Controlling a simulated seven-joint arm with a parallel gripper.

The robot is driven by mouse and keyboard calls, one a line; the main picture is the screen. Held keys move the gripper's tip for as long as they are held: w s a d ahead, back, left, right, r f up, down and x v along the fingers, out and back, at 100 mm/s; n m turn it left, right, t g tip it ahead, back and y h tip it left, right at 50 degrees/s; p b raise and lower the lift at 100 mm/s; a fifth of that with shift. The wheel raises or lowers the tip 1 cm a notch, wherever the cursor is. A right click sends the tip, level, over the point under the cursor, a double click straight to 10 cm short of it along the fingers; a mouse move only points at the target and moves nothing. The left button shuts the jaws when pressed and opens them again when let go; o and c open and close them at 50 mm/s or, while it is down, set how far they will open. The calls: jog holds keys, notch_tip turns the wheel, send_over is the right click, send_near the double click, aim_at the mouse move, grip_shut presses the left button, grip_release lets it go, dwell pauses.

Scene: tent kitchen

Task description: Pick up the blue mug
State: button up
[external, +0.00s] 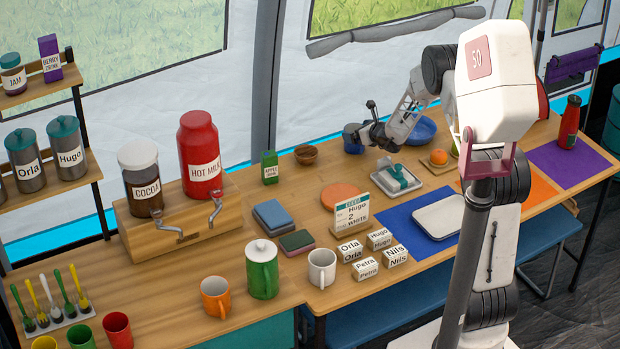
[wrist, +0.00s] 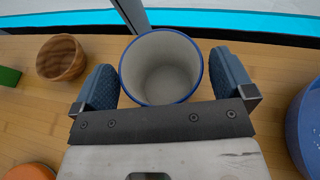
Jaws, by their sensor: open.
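The blue mug (external: 353,139) stands on the wooden table near the tent wall, partly covered by my gripper in the external view. In the wrist view the mug (wrist: 161,76) is upright, with a blue rim and a pale, empty-looking inside. My gripper (external: 368,134) is low beside the mug. In the wrist view my gripper (wrist: 165,72) is open, with one blue finger on the left and one on the right of the mug. A small gap shows at the right finger; contact at the left finger cannot be told. The mug's handle is not visible.
A wooden bowl (wrist: 62,58) stands left of the mug, and a large blue bowl (wrist: 308,125) is to the right. A green carton (external: 270,167) stands farther left. An orange disc (external: 341,196) and a tray with a teal-handled item (external: 397,178) lie in front.

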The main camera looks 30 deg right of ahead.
jog(key=c, duration=0.8)
jog(key=shift+r, duration=0.1)
notch_tip(320, 180, up, 10)
dwell(0.5)
dwell(0.4)
